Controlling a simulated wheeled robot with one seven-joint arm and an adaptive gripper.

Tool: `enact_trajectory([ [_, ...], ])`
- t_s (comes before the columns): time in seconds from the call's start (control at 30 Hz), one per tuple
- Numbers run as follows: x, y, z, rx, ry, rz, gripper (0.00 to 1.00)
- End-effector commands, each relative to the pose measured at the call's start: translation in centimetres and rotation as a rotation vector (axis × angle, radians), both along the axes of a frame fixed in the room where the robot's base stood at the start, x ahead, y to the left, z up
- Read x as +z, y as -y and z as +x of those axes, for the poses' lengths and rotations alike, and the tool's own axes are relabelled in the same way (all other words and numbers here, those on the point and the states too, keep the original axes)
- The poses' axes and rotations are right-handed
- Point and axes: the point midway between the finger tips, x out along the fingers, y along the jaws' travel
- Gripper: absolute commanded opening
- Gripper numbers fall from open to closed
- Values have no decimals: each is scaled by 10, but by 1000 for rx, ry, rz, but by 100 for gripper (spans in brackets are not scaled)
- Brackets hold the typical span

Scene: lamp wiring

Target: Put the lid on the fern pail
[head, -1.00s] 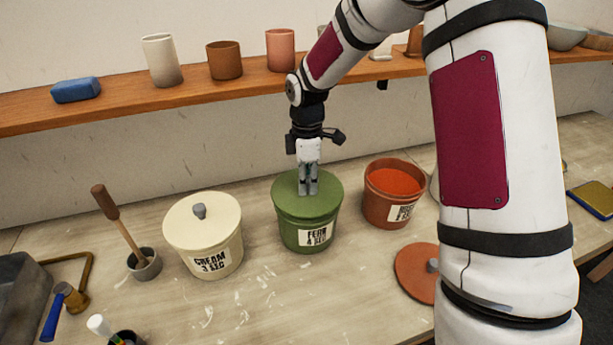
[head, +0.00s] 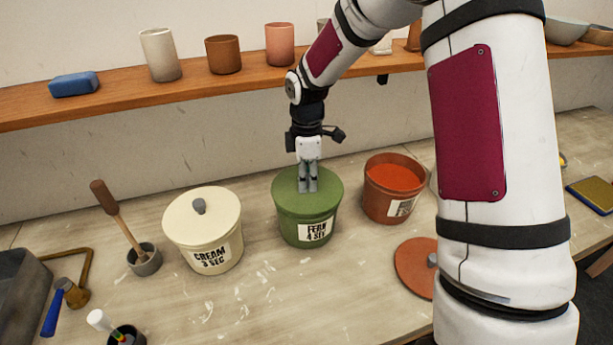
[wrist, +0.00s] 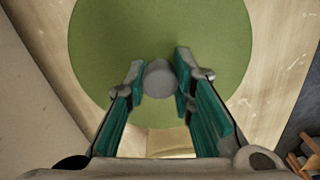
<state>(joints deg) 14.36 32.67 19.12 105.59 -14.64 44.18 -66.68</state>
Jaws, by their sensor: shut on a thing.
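The fern pail (head: 292,228) is green with a white "FERN 4 SEC" label and stands upright on the bench. Its green lid (head: 325,184) lies over the pail's mouth and looks level; from here I cannot tell whether it is fully seated. My gripper (head: 308,188) points down above the lid's middle. In the wrist view, its fingers (wrist: 160,80) are shut on the grey knob (wrist: 160,80) of the green lid (wrist: 200,30). The pail's inside is hidden by the lid.
The cream pail (head: 190,244) with its lid on stands to the left. An open rust pail (head: 378,206) with orange contents stands to the right, its lid (head: 412,262) on the bench in front. A shelf (head: 120,103) with cups runs behind.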

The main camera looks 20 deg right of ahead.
Motion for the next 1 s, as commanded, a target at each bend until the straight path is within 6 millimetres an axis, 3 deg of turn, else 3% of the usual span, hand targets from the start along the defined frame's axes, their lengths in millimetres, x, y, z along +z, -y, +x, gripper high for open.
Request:
enact_trajectory([
  [0.4, -8, 0, 0, 0, 1, 0, 0],
  [0.43, -8, 0, 0, 0, 1, 0, 25],
  [0.53, -8, 0, 0, 0, 1, 0, 46],
  [0.87, -6, 0, 0, 0, 1, 0, 46],
  [1.0, 5, 0, 1, 0, 3, -1, 46],
])
